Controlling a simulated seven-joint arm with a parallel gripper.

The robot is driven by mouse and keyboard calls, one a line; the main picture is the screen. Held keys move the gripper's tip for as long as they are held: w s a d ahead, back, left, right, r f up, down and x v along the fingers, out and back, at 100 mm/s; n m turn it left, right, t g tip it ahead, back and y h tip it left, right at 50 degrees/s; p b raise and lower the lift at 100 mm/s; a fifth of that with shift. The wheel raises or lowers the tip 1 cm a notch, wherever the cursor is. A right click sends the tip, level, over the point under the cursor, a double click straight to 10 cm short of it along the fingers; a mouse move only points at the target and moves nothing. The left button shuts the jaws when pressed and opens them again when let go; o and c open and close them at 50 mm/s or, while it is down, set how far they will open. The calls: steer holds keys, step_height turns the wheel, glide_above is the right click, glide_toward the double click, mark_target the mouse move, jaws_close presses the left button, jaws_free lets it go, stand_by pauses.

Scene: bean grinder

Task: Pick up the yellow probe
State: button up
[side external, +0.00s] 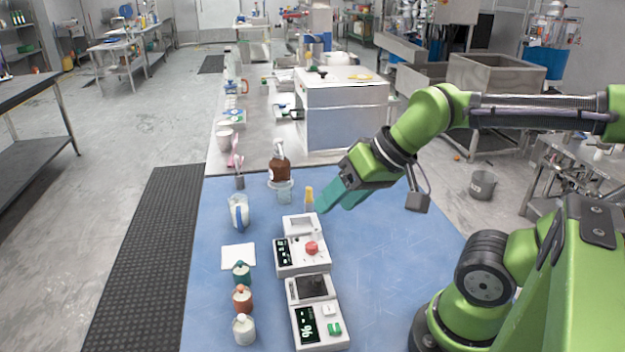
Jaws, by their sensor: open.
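The yellow probe (309,193) appears as a small upright yellow piece behind the white device with a red knob (300,257) on the blue mat (385,275). Its lower end is partly hidden by that device. My gripper (335,199) has teal fingers that point down and left, just right of the probe. The gripper is open, and nothing shows between the fingers. In this view the fingertips look close to the probe, but I cannot tell the exact gap.
A brown bottle (279,169) and a clear jar (284,193) stand left of the probe. A second device with a green button (320,326) sits in front. Several small bottles, a white pad (238,257) and a pitcher (239,212) line the left. The mat's right side is clear.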

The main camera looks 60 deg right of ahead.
steer(key=w+d+m+g, duration=0.2)
steer(key=w+d+m, duration=0.3)
steer(key=w, duration=0.4)
steer(key=m+g+h, duration=0.2)
steer(key=m+g, duration=0.3)
steer(key=m, duration=1.5)
glide_above(309, 188)
step_height(309, 188, down, 3)
steer(key=f, duration=1.1)
steer(key=shift+d, duration=0.25)
steer(key=shift+a+f, duration=0.2)
steer(key=shift+f, duration=2.4)
jaws_close()
